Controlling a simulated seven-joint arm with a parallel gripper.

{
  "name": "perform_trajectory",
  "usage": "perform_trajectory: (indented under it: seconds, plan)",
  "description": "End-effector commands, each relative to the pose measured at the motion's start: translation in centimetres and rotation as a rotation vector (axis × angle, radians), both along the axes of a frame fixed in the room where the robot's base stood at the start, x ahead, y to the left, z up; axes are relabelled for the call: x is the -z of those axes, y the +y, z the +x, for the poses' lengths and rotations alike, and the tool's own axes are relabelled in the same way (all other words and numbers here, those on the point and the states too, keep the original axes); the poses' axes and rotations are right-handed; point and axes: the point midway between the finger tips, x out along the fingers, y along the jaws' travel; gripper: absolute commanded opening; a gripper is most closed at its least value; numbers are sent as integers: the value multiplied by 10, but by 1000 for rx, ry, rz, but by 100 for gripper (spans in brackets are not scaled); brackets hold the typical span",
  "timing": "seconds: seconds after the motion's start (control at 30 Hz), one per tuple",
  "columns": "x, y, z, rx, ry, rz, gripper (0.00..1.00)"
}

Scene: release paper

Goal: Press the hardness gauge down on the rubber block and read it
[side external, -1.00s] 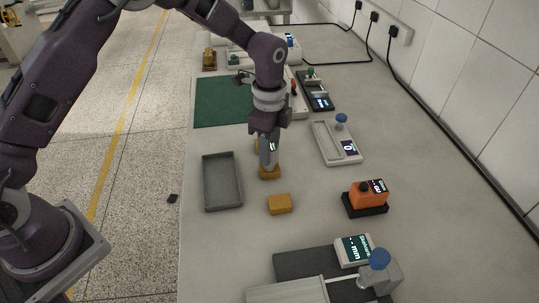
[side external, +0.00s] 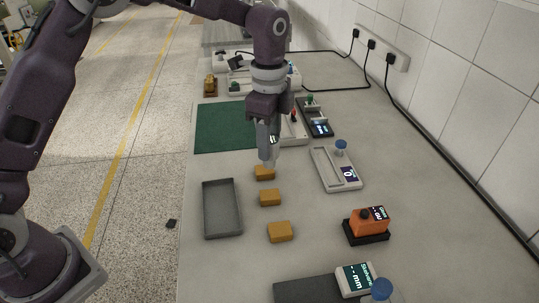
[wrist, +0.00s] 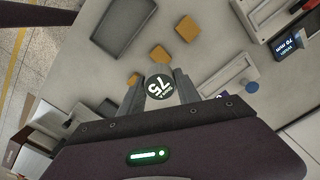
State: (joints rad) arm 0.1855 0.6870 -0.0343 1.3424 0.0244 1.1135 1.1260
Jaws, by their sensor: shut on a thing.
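My gripper (side external: 268,150) is shut on the hardness gauge, a grey upright body whose round dark face (wrist: 159,88) shows 75, upside down in the wrist view. The gauge's lower end is at the farthest of three orange-yellow blocks (side external: 264,174); I cannot tell whether it touches that block. In the wrist view this block (wrist: 133,79) is partly hidden beside the gauge. The middle block (side external: 270,197) and the nearest block (side external: 279,232) lie clear in a row on the bench. Which of them is rubber I cannot tell.
An empty grey tray (side external: 207,216) lies left of the blocks. A green mat (side external: 215,130) is behind it. An orange device (side external: 370,222) and a pale tray device with a blue knob (side external: 322,162) stand to the right. Bare bench lies between the blocks and these.

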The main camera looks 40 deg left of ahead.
Motion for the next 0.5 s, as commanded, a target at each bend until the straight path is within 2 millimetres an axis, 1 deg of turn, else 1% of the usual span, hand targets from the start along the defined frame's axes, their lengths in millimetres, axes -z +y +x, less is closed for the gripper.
perform_trajectory:
  seconds: [0.17, 0.2, 0.37, 0.4, 0.5]
  plan:
    - [-1, 0, 0, 0, -1, -1, 0]
    - [-1, 0, 0, 0, -1, -1, 37]
    - [-1, 0, 0, 0, -1, -1, 6]
    - [-1, 0, 0, 0, -1, -1, 4]
    - [3, 5, 6, -41, 2, -1, 4]
